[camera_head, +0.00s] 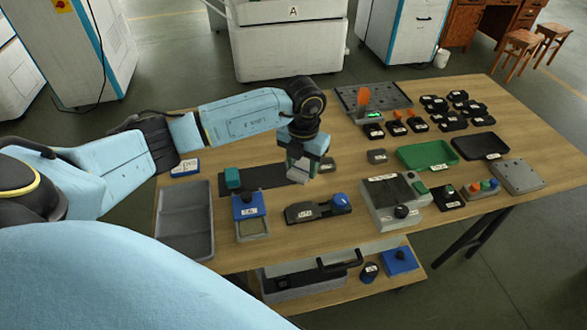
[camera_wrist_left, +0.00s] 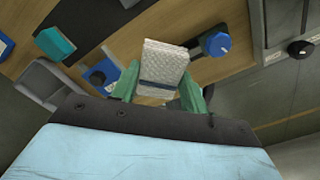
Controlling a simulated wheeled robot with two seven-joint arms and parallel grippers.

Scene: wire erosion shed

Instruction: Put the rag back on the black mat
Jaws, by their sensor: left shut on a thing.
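My left gripper (camera_head: 301,160) is above the table, over the right end of the black mat (camera_head: 262,176) as the head view shows it. It is shut on the rag (camera_head: 297,174), which is pale grey. In the left wrist view the rag (camera_wrist_left: 165,62) is a folded, textured pad with a dark band, between the green fingers of the left gripper (camera_wrist_left: 160,88). The rag's height above the mat is hard to tell. The mat lies flat; its right end is partly hidden by the gripper and rag. My right gripper is out of view.
A teal block (camera_head: 233,177) stands at the mat's left end. A grey tray (camera_head: 186,225) lies to the left. In front are a blue-topped device (camera_head: 248,208) and a black device with a blue knob (camera_head: 317,209). A small dark block is just right of the gripper.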

